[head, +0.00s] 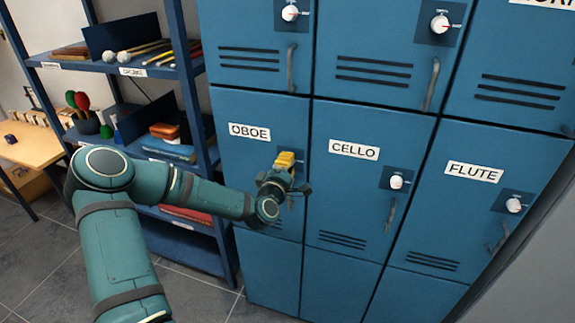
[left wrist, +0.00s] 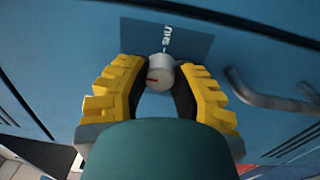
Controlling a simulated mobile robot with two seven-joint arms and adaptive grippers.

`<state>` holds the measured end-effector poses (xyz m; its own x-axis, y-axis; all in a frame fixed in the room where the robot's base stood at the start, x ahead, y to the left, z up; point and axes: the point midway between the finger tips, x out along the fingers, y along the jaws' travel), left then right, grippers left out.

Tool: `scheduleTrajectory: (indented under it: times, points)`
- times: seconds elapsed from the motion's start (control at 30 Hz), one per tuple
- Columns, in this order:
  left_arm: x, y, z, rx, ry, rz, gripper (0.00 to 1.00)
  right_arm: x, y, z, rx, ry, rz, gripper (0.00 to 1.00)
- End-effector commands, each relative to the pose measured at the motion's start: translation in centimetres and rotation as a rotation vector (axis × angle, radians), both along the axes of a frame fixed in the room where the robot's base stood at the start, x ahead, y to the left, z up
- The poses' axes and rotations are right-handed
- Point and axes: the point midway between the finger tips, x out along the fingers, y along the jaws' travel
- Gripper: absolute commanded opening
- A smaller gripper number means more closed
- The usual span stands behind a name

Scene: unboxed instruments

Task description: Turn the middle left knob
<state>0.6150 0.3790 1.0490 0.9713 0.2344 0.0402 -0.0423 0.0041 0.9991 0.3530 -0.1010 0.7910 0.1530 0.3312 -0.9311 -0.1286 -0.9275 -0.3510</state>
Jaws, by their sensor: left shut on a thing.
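The middle left knob belongs to the locker door labelled OBOE (head: 249,132). In the left wrist view this knob (left wrist: 160,75) is a small white cylinder with a red mark, set on a dark blue plate with white lettering. My left gripper (head: 285,168) has yellow finger pads and is at this door. In the left wrist view its fingers sit on both sides of the knob, shut on it. In the head view the gripper hides the knob. My right gripper is in neither view.
The OBOE door's handle (left wrist: 270,97) curves close beside the gripper. CELLO's knob (head: 396,182) and FLUTE's knob (head: 514,204) are to the right, and another knob (head: 290,13) is above.

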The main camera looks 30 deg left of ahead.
Motion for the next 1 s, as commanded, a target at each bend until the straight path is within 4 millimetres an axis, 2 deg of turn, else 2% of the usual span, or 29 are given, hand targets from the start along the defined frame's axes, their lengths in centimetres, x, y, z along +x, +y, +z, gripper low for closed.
scheduleTrajectory:
  times: [0.3,0.33,0.4,0.43,0.77,0.87,1.0]
  points:
    - [0.0,0.0,0.0,-0.002,-0.001,0.001,0.00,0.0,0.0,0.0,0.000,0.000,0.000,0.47]
    - [0.0,0.0,0.0,-0.002,-0.001,0.001,0.31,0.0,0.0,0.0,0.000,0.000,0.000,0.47]
    - [0.0,0.0,0.0,-0.002,-0.001,0.001,0.55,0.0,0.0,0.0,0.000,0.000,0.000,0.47]
    - [0.0,0.0,0.0,-0.002,-0.001,0.001,0.60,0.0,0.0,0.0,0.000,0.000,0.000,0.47]
    - [-0.1,0.0,0.0,-0.001,0.000,0.000,0.60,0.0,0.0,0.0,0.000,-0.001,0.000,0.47]
    - [-0.9,-0.2,0.0,0.000,0.000,0.000,0.60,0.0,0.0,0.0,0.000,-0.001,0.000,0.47]
    - [-3.1,-0.7,-0.1,0.000,0.002,-0.001,0.60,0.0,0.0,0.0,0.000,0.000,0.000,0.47]
